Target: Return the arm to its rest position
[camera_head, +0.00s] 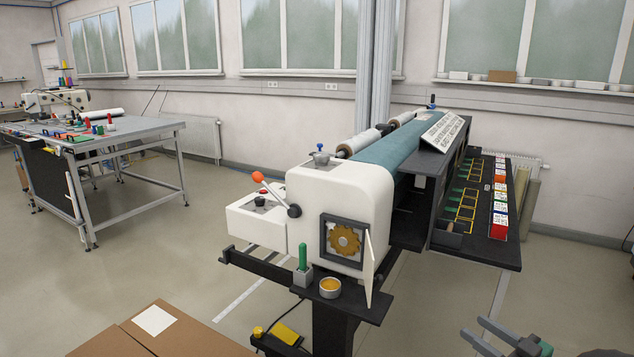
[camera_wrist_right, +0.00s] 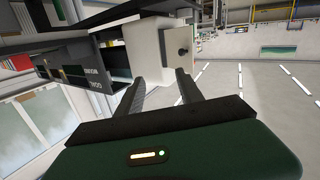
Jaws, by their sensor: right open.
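My right gripper (camera_head: 478,331) shows at the bottom right of the head view, below and in front of the white machine. Its two fingers are apart with nothing between them. In the right wrist view both dark fingers (camera_wrist_right: 161,78) also stand apart and empty, pointing toward the machine in the background. My left gripper is not in view.
The white machine (camera_head: 338,200) with a teal roller (camera_head: 385,158) fills the middle. A cardboard box (camera_head: 190,335) is at the bottom left. Open floor (camera_head: 570,290) lies at right.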

